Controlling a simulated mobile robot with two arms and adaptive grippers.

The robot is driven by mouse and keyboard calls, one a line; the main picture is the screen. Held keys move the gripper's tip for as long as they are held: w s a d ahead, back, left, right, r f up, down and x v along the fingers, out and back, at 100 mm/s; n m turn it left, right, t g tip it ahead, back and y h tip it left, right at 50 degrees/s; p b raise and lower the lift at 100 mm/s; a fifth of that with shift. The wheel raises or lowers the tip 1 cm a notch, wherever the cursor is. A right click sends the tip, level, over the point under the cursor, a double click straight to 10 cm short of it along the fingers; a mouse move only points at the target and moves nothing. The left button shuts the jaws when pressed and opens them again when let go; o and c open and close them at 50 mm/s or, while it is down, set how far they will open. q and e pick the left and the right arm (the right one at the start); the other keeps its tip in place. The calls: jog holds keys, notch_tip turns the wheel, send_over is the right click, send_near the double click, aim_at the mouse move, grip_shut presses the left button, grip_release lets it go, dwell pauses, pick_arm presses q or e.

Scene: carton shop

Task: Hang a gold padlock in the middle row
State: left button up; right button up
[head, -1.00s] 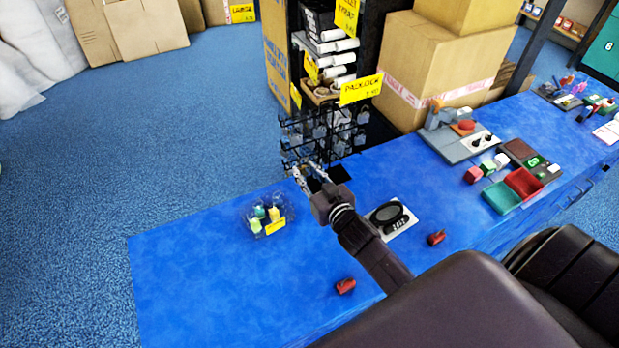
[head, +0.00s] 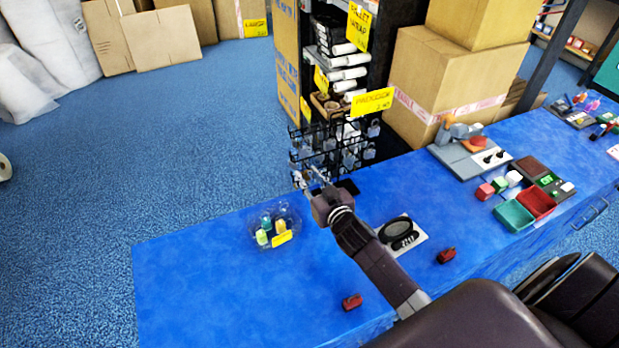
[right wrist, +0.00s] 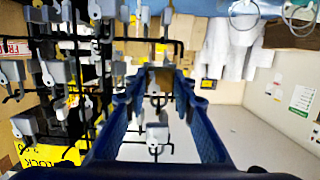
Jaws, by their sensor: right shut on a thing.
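A black wire rack (head: 331,146) stands at the far edge of the blue counter, with grey padlocks hanging on its hooks. Several grey padlocks (right wrist: 57,72) show close up at the left in the right wrist view. My right gripper (head: 312,180) is at the front of the rack. In the right wrist view its blue fingers (right wrist: 158,86) are shut on a small gold-brown thing, which looks like the gold padlock (right wrist: 157,77). It is partly hidden by the fingertips. I cannot tell whether it touches a hook. My left gripper is not in view.
A clear dish (head: 266,238) with small coloured items stands left of my right arm. A yellow price sign (head: 371,102) stands above the rack.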

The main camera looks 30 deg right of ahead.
dwell(0.4)
jog(key=o, duration=1.1)
jog(key=v, duration=1.2)
jog(key=shift+s, duration=0.1)
